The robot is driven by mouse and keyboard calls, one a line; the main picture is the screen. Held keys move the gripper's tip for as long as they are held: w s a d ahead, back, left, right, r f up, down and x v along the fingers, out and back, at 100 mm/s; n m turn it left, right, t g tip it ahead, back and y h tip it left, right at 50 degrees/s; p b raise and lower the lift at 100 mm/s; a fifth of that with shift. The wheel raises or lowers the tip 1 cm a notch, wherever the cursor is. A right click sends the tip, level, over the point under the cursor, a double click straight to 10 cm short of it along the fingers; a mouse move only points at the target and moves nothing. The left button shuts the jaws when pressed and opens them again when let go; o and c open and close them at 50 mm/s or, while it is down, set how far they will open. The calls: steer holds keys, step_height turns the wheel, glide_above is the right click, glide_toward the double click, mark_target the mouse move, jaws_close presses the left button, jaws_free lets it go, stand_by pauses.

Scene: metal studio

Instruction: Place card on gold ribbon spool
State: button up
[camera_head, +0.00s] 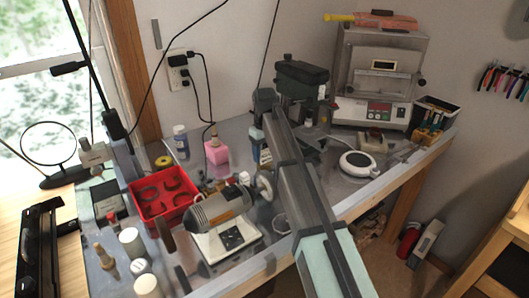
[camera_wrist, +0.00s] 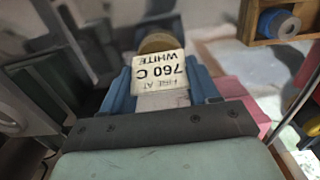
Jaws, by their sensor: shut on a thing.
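The card (camera_wrist: 158,72) is small and white, with black print that reads upside down, "760 C WHITE". My gripper (camera_wrist: 165,88) is shut on it, with a blue finger at each side. In the head view my gripper (camera_head: 262,153) points down above the bench, and the card shows there only as a small pale patch. A yellow ring-shaped item with a dark centre (camera_head: 163,161) lies at the back left of the bench and looks like the gold ribbon spool. In the wrist view a round tan thing (camera_wrist: 157,43) shows partly behind the card; I cannot tell what it is.
A red tray (camera_head: 150,213) and a grey motor (camera_head: 222,207) are in front. A white bottle (camera_head: 181,141) stands near the yellow ring. A wooden box with a blue roll (camera_wrist: 282,22) shows in the wrist view.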

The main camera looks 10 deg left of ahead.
steer(key=o, duration=1)
step_height(320, 180, up, 12)
steer(key=shift+r, duration=0.1)
